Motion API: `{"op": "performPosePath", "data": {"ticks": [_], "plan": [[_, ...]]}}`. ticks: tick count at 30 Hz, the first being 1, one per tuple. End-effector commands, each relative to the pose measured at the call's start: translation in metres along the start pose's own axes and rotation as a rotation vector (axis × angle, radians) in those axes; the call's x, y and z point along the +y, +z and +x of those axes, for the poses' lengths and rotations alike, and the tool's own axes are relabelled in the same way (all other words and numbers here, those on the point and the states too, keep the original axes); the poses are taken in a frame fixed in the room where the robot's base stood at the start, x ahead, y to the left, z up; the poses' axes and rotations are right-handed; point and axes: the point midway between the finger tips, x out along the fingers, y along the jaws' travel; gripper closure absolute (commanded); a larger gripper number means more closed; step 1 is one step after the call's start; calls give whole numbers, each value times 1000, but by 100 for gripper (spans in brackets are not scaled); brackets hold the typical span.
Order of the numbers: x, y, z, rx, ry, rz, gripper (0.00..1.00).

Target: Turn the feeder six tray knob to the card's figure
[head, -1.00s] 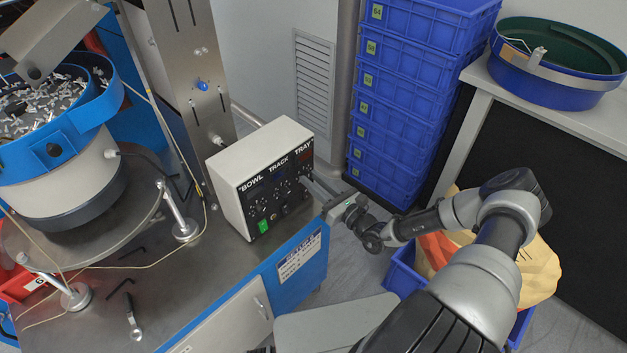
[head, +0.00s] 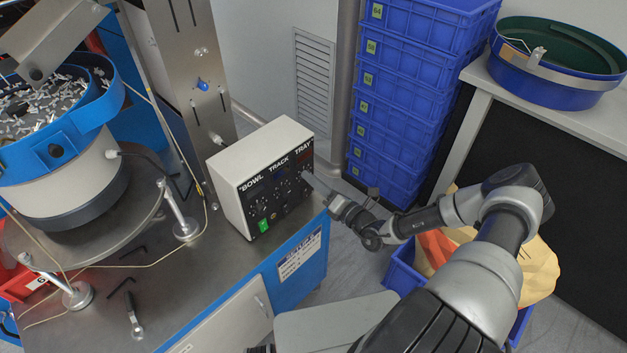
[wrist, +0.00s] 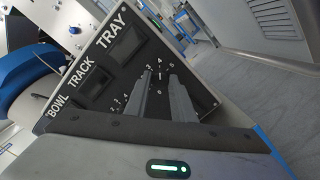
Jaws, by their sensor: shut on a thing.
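The control box (head: 240,172) is cream with a black front panel labelled BOWL, TRACK and TRAY. In the wrist view the panel (wrist: 92,88) is tilted, with the TRAY dial's figures around the fingertips. My gripper (head: 307,177) reaches in from the right to the TRAY end of the panel. In the wrist view my gripper (wrist: 168,92) has its two fingers on either side of the TRAY knob, shut on it. The fingers hide most of the knob, so I cannot read its setting. I cannot make out a card with a figure.
The box stands on a steel bench (head: 215,250) near its right edge. A bowl feeder (head: 60,175) is at left. Blue crates (head: 405,100) are stacked behind, right of the box. A blue bin (head: 402,275) with bags stands below my arm.

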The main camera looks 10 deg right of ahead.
Motion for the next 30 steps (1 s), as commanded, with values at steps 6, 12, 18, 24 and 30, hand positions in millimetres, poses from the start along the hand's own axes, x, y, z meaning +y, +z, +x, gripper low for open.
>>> {"op": "performPosePath", "data": {"ticks": [6,12,18,24,30], "plan": [[-1,-1,-1,4,-6,43,100],[-1,-1,-1,5,-6,50,100],[-1,-2,-1,5,-6,49,100],[-1,-1,-1,5,-5,49,59],[0,-1,0,4,-4,48,59]]}}
